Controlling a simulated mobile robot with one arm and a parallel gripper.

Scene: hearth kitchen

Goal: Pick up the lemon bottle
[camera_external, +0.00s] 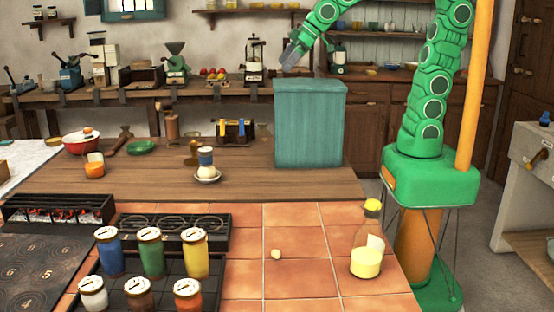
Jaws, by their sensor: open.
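The lemon bottle (367,247) stands upright on the tiled counter at the right front. It is clear glass with a yellow cap, a pale label and yellow liquid at the bottom. My gripper (289,57) is up high at the top centre, at the end of my green arm, above the teal box. It is open and well apart from the bottle, up and to the left of it. Its fingers are small in the view, and nothing is seen between them.
A teal box (310,125) stands on the wooden counter behind the bottle. A small pale round thing (275,254) lies on the tiles left of the bottle. Several spice jars (151,254) stand at the left front. A white saucer (208,178) holds a jar. Tiles around the bottle are clear.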

